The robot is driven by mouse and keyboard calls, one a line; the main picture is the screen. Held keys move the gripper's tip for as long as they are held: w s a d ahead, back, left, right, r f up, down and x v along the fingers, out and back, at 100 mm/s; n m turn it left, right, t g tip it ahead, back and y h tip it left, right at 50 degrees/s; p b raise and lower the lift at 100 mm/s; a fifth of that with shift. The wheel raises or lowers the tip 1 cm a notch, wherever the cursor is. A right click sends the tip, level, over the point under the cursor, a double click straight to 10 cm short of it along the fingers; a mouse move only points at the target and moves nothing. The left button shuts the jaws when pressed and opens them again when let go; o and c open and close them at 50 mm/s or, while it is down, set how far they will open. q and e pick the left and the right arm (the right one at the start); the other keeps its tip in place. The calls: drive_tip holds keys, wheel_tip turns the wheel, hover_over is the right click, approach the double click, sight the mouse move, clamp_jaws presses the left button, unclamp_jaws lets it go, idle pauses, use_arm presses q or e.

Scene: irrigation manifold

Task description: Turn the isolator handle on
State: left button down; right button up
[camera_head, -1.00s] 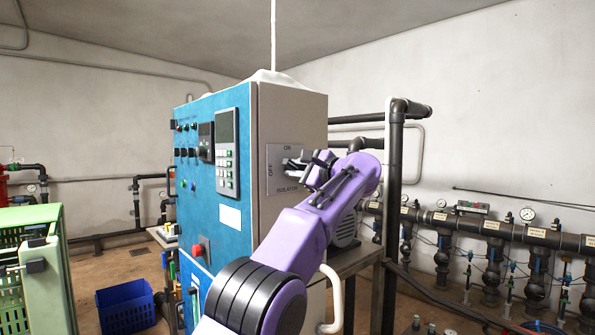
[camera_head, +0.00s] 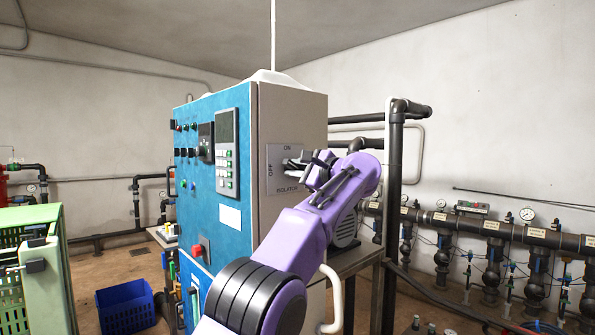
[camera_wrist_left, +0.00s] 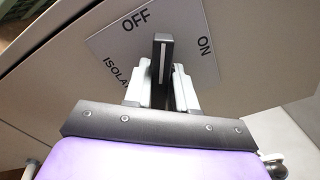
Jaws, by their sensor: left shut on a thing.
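The isolator plate (camera_head: 273,183) is grey, on the side of the control cabinet, with ON at the top, OFF at the left and ISOLATOR at the bottom. The isolator handle (camera_wrist_left: 162,62) is black with a white line. In the left wrist view it stands between the two fingers of my left gripper (camera_wrist_left: 160,85), which is shut on it. The white line points up in that view, between OFF and ON, seemingly nearer OFF. In the head view my left gripper (camera_head: 305,165) reaches the plate and hides most of the handle. My right gripper is not in view.
The blue-fronted cabinet (camera_head: 215,235) stands in the middle. A dark vertical pipe (camera_head: 394,200) rises close to the right of my left arm. A green crate (camera_head: 55,275) and a blue basket (camera_head: 125,308) are at the left. Manifold pipes (camera_head: 480,228) line the right wall.

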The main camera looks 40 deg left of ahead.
use_arm(q)
drive_tip(key=c, duration=1.1)
unclamp_jaws()
drive_tip(key=shift+w+f, duration=0.1)
drive_tip(key=shift+f, duration=0.05)
drive_tip(key=shift+d, duration=0.1)
drive_tip(key=shift+d+b, duration=0.3)
drive_tip(key=shift+d, duration=0.05)
drive_tip(key=d, duration=0.3)
drive_tip(key=d+b, duration=0.1)
drive_tip(key=d, duration=0.2)
drive_tip(key=s+d+b, duration=0.1)
drive_tip(key=d, duration=0.2)
drive_tip(key=shift+d, duration=0.35)
